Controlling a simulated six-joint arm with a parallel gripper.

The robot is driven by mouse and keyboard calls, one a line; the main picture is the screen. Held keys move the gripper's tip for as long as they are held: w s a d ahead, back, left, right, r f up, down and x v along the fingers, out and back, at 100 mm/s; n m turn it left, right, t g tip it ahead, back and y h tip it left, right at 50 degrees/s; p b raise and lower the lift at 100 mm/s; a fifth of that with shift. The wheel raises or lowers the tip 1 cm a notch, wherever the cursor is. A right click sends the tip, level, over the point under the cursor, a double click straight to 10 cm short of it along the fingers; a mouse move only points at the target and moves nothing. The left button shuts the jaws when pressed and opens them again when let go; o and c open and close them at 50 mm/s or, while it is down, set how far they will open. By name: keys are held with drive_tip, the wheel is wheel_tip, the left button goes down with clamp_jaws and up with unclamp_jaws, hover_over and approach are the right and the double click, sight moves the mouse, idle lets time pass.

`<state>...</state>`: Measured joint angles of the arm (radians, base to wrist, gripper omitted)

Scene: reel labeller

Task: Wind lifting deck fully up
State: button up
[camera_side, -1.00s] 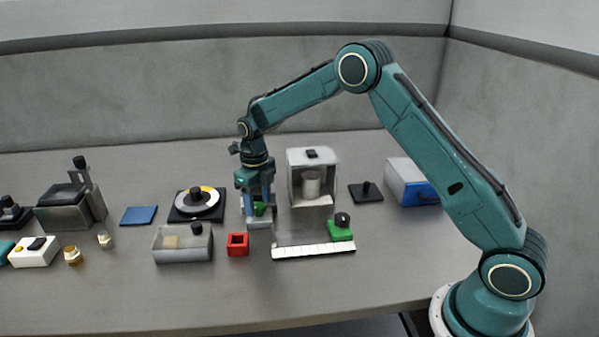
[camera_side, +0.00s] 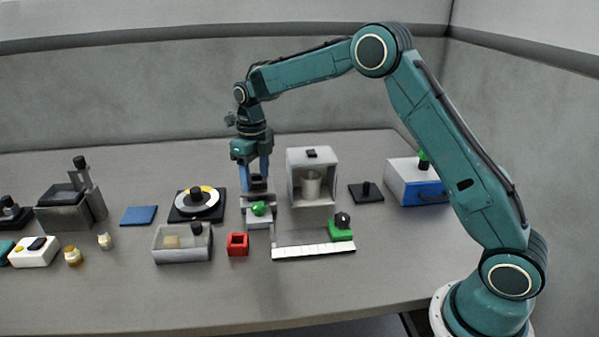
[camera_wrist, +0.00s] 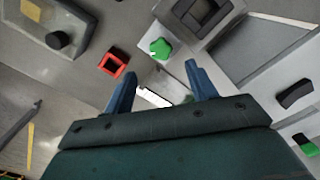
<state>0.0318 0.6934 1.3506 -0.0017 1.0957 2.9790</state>
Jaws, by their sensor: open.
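A small grey unit with a green knob (camera_side: 258,209) on its front stands mid-table, and I take it to be the lifting deck (camera_side: 259,222). A grey plate with a dark part shows behind and above the knob; its exact height is hard to tell. My gripper (camera_side: 257,184) is open and empty, pointing down just above the unit, with its fingers over the knob's far side. In the wrist view, the two blue fingers (camera_wrist: 160,86) are spread apart, and the green knob (camera_wrist: 160,47) lies beyond them, not held. A dark square-framed part (camera_wrist: 201,14) is beside it.
A red open box (camera_side: 237,244) stands close in front, with a grey bin (camera_side: 183,251) to its left. A white cabinet (camera_side: 312,157) with a cup stands right. A white strip (camera_side: 313,251) and green block (camera_side: 341,232) lie front right. A reel disc (camera_side: 196,202) is left.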

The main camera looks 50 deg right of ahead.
drive_tip(key=c, duration=0.3)
drive_tip(key=n, duration=0.4)
wheel_tip(320, 180, up, 5)
drive_tip(key=n, duration=2.7)
hover_over(258, 205)
drive_tip(key=n, duration=0.5)
drive_tip(key=shift+r, duration=0.35)
drive_tip(key=shift+f, duration=0.1)
wheel_tip(258, 205, down, 14)
drive_tip(key=shift+r, duration=0.15)
